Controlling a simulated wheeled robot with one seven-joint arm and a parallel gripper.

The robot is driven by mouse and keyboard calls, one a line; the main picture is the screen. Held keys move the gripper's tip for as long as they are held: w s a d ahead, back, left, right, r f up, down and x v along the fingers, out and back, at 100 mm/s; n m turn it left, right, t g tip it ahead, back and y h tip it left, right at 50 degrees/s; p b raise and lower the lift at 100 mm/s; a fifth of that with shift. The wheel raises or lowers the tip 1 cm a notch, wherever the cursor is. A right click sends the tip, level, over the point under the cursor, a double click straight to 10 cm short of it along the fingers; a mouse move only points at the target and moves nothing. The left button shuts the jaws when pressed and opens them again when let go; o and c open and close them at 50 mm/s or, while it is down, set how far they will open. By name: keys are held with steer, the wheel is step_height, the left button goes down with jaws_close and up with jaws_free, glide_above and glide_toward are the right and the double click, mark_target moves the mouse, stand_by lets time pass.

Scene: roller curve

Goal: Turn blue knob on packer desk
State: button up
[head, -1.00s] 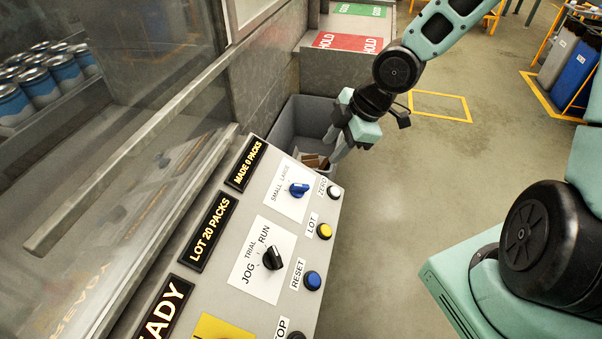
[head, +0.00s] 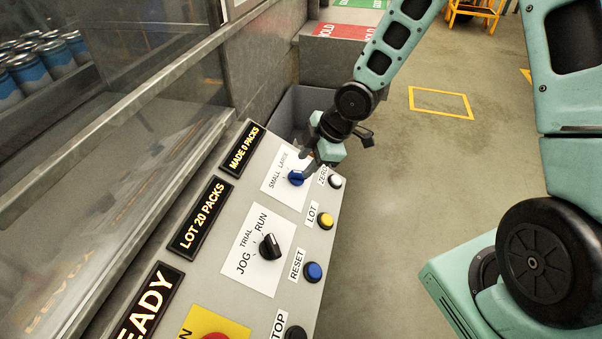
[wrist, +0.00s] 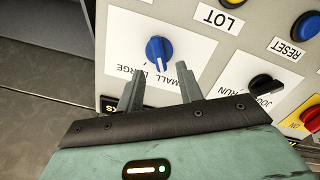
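The blue knob (head: 296,178) sits on a white SMALL/LARGE plate near the far end of the sloped grey desk panel (head: 228,268). It also shows in the wrist view (wrist: 158,50), beyond my fingertips, with its white pointer line towards the lettering. My gripper (head: 312,163) is just above and behind the knob in the head view. In the wrist view my gripper (wrist: 160,92) has its two fingers apart with nothing between them. The knob lies ahead of the gap; I see no contact, though the head view partly hides the fingertips.
Close by are a white ZERO button (head: 335,181), a yellow LOT button (head: 325,221), a blue RESET button (head: 313,271) and a black JOG/TRIAL/RUN knob (head: 269,247). A grey bin (head: 290,112) stands behind the panel. Open floor lies to the right.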

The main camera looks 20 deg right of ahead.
mark_target(301, 172)
steer(key=shift+x, duration=2)
steer(key=shift+c, duration=0.3)
jaws_close()
steer(key=m+p, duration=0.1)
steer(key=m, duration=0.1)
steer(key=shift+w+r+m, duration=0.1)
steer(key=shift+r+m, duration=0.05)
steer(key=shift+m, duration=0.15)
steer(key=m+p, duration=0.1)
steer(key=m, duration=0.1)
steer(key=shift+w+m+g+p, duration=0.1)
steer(key=shift+m+g+p, duration=0.2)
steer(key=shift+m+p, duration=0.1)
steer(key=m, duration=0.2)
steer(key=m+p, duration=0.1)
steer(key=m, duration=0.3)
steer(key=shift+w+d+y, duration=0.2)
steer(key=shift+d+y, duration=0.05)
steer(key=shift+y, duration=0.05)
steer(key=shift+m, duration=0.3)
